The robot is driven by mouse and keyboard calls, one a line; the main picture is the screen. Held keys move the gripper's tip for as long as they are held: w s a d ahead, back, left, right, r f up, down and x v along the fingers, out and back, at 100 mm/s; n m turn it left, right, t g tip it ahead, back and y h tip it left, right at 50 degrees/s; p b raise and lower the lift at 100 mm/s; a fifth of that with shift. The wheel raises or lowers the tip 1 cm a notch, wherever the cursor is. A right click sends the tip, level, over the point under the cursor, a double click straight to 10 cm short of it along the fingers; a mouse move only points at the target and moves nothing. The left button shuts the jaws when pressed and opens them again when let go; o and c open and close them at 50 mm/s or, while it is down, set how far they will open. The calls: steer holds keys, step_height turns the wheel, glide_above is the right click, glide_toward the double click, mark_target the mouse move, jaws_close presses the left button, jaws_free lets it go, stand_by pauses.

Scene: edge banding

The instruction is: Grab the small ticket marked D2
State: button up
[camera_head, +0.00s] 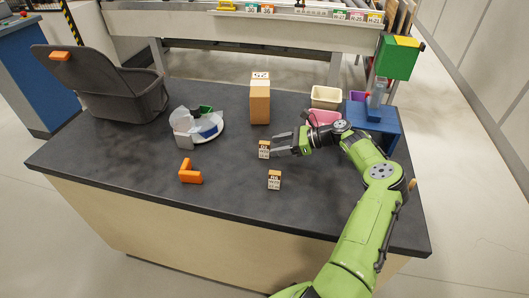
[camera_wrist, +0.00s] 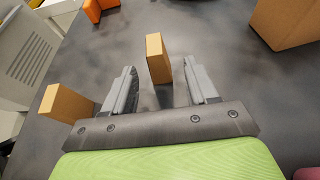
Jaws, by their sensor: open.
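A small upright ticket block (camera_head: 264,149) stands on the dark tabletop, its white printed face toward the head camera. Its marking is too small to read surely. My gripper (camera_head: 275,144) is open just to its right in the head view. In the wrist view, the orange-brown back of this block (camera_wrist: 155,58) shows at the gap between the open fingertips (camera_wrist: 163,74), with no clear contact. A second similar ticket (camera_head: 274,180) stands nearer the table's front edge; it shows at the left in the wrist view (camera_wrist: 68,103). Its marking is also unclear.
A tall cardboard box (camera_head: 260,102) stands behind. An orange L-shaped piece (camera_head: 189,173) and a white plate (camera_head: 213,137) with items lie left. A grey chair-like shell (camera_head: 118,97) is back left. Coloured bins (camera_head: 326,97) and a blue stand (camera_head: 377,119) are right. The front left is clear.

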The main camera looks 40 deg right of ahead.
mark_target(265, 148)
steer(key=b+x, duration=0.1)
steer(key=x, duration=0.4)
steer(key=shift+w+a, duration=0.1)
steer(key=shift+a, duration=0.15)
steer(key=c, duration=1.1)
